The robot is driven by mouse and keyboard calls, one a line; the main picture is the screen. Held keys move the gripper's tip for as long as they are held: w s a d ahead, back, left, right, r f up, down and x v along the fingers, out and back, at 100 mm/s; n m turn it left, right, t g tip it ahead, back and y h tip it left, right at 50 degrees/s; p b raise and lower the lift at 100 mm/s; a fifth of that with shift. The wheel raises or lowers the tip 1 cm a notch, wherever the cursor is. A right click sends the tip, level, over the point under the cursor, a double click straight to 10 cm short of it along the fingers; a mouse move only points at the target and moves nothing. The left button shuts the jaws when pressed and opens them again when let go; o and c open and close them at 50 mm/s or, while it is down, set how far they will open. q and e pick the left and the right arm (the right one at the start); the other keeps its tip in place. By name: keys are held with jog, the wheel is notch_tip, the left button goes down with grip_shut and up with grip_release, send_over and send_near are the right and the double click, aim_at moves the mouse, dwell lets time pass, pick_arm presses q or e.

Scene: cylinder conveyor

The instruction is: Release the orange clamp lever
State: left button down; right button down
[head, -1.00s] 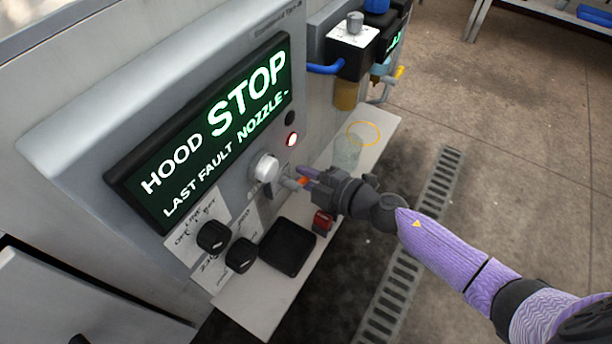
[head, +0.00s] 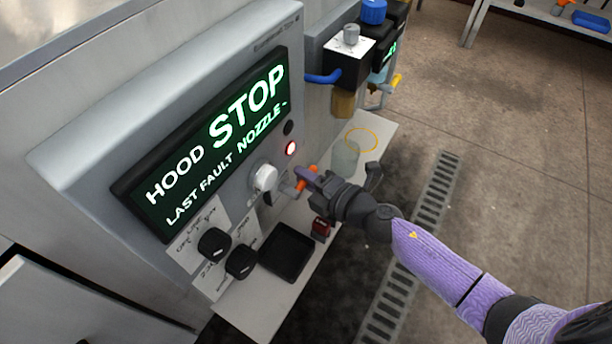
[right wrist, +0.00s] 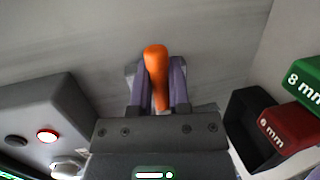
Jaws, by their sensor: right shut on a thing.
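The orange clamp lever (right wrist: 156,68) stands out between the two purple fingers in the right wrist view. In the head view a small orange part of the lever (head: 312,169) shows at my right gripper's fingertips, beside the control panel. My right gripper (right wrist: 160,88) is shut on the lever, with a finger along each side. In the head view my right gripper (head: 305,178) reaches in from the right, and its fingers partly hide the lever. The clamp body behind the lever is mostly hidden. My left gripper is not in view.
The control panel screen (head: 215,140) reads HOOD STOP, LAST FAULT NOZZLE. A lit red button (head: 291,148), a silver knob (head: 264,178) and black knobs (head: 214,242) are close by. A black tray (head: 287,252), a red block (head: 320,229) and a clear cup (head: 345,158) are on the shelf.

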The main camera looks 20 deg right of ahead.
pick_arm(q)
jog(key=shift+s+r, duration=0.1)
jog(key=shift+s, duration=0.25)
pick_arm(e)
jog(key=c, duration=0.6)
grip_release()
jog(key=shift+s+d, duration=0.1)
jog(key=shift+s, duration=0.05)
pick_arm(q)
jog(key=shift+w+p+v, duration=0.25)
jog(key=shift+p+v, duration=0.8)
jog(key=shift+p, duration=0.05)
pick_arm(e)
jog(key=v, duration=0.9)
jog(key=shift+s+d+r, duration=0.1)
jog(key=shift+s+d, duration=0.05)
jog(key=shift+s, duration=0.15)
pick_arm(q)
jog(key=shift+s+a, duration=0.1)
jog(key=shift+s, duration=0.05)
